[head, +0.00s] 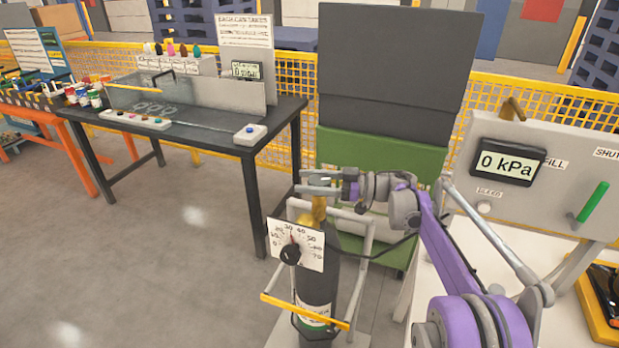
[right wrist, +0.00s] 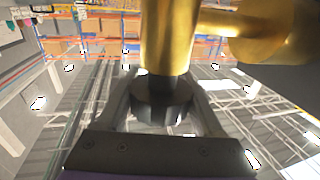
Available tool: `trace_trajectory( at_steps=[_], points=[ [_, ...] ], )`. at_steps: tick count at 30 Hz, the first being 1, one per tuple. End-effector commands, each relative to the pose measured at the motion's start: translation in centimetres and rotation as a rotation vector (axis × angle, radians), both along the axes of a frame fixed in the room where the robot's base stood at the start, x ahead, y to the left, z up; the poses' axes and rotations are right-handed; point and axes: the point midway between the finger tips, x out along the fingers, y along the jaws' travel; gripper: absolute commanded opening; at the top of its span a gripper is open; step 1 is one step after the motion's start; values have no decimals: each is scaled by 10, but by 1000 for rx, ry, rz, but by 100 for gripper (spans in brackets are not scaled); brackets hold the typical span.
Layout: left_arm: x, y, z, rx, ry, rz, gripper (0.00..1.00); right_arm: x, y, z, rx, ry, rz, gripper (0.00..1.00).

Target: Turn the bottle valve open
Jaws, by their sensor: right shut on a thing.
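The dark gas bottle (head: 317,285) stands upright in a grey frame with a yellow bar. My right gripper (head: 318,184) is at the top of the valve, coming in from the right. In the right wrist view the brass valve body (right wrist: 166,38) fills the top, and its black round knob (right wrist: 162,98) sits between my fingers, which are shut on it. My left gripper is not in view.
A grey panel at the right carries a display (head: 507,162) reading 0 kPa and a green lever (head: 593,202). A green cabinet (head: 375,150) stands behind the bottle. A dark workbench (head: 180,138) is at the left, with open floor before it.

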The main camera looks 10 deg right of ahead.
Motion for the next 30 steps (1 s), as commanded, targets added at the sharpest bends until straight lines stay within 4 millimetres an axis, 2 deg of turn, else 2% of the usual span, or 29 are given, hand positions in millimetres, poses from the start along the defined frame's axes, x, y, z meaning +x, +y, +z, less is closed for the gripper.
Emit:
trace_trajectory(
  at_steps=[17,18,23,30],
  points=[
    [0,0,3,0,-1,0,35,-1,1,0,1,1,44,12],
    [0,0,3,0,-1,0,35,-1,1,0,1,1,44,69],
    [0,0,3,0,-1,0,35,-1,1,0,1,0,44,98],
    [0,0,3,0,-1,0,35,-1,0,0,1,0,43,98]
  ],
)
